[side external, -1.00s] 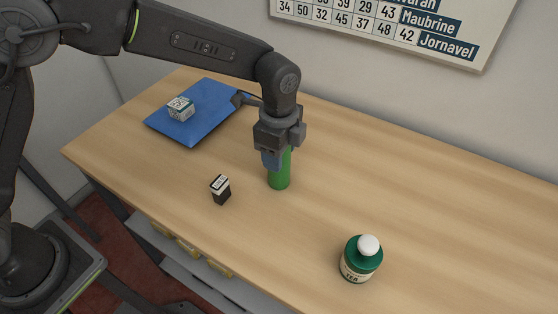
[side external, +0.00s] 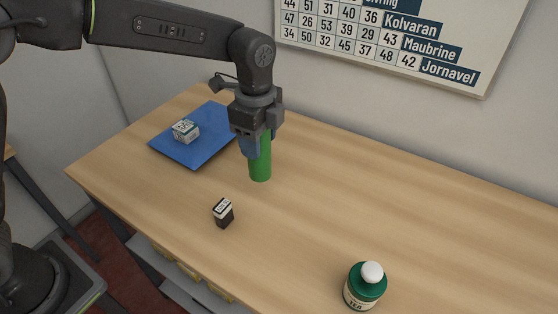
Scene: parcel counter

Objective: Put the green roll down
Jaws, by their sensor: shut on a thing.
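The green roll (side external: 260,168) is an upright green cylinder near the middle of the side external view. My gripper (side external: 257,146) points down and is shut on its upper part. The gripper hides the top of the roll; the lower part shows below the fingers. I cannot tell whether its base touches the wooden counter (side external: 330,210) or hangs a little above it.
The counter right of the roll is clear.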

